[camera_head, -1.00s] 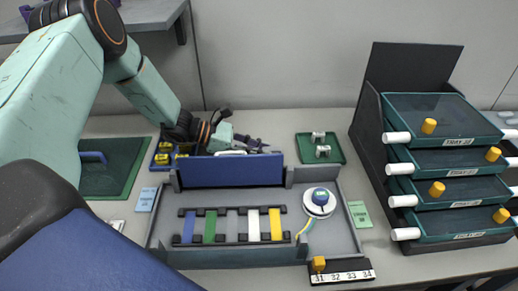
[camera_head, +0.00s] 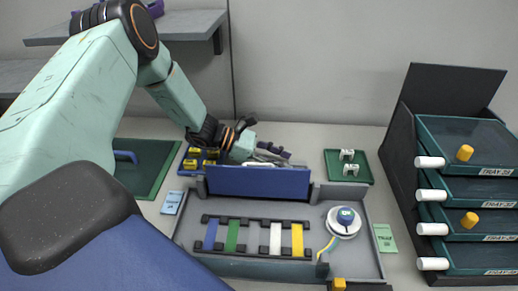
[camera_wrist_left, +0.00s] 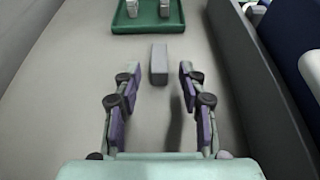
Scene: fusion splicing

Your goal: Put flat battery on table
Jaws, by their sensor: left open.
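A small grey block (camera_wrist_left: 158,64), which looks like the flat battery, lies on the pale table (camera_wrist_left: 70,100) in the left wrist view. My left gripper (camera_wrist_left: 158,78) is open, with its purple-padded fingers on either side of the block's near end and no visible contact. In the head view my left gripper (camera_head: 273,153) is low behind the blue panel (camera_head: 258,182) of the workstation. The panel and fingers hide most of the block there. My right gripper is not in view.
A green tray (camera_head: 333,177) with small white pieces stands right of the gripper and shows ahead in the wrist view (camera_wrist_left: 125,27). The workstation wall (camera_wrist_left: 245,75) runs close along the right there. A rack of trays (camera_head: 455,190) stands at far right.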

